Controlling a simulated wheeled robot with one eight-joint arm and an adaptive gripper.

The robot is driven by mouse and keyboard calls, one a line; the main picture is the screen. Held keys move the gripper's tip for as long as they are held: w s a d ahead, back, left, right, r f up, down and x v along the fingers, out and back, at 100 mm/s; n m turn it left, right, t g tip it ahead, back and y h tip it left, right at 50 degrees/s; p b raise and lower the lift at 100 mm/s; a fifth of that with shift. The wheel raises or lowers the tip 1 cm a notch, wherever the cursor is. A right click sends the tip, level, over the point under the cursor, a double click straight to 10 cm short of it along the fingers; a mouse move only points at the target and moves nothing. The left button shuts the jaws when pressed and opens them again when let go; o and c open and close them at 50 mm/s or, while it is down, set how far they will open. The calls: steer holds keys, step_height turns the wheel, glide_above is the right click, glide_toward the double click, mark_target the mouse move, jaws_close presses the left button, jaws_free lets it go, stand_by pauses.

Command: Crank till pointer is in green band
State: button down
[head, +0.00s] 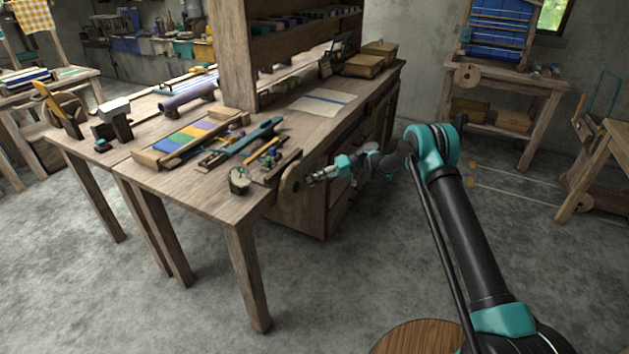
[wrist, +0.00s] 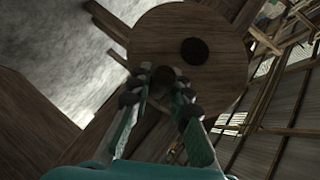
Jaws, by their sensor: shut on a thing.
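A round wooden crank disc (head: 291,184) is on the end of the workbench in the head view. It fills the upper middle of the wrist view (wrist: 222,70), with a dark round hub (wrist: 194,51). My gripper (head: 314,180) is at the disc's face, reaching in from the right. In the wrist view my gripper (wrist: 163,82) has its fingers on either side of a small dark crank handle (wrist: 164,75), lower left of the hub, and is shut on it. The fingers partly hide the handle. I cannot make out a pointer or a green band in either view.
The workbench (head: 190,190) holds a loom piece with coloured bands (head: 195,135), a teal tool (head: 255,137) and a small pot (head: 239,180) close to the disc. A round wooden top (head: 415,340) is at the bottom. The floor in front of the bench is clear.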

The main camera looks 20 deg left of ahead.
steer(key=c, duration=1.4)
jaws_free()
steer(key=v, duration=1.2)
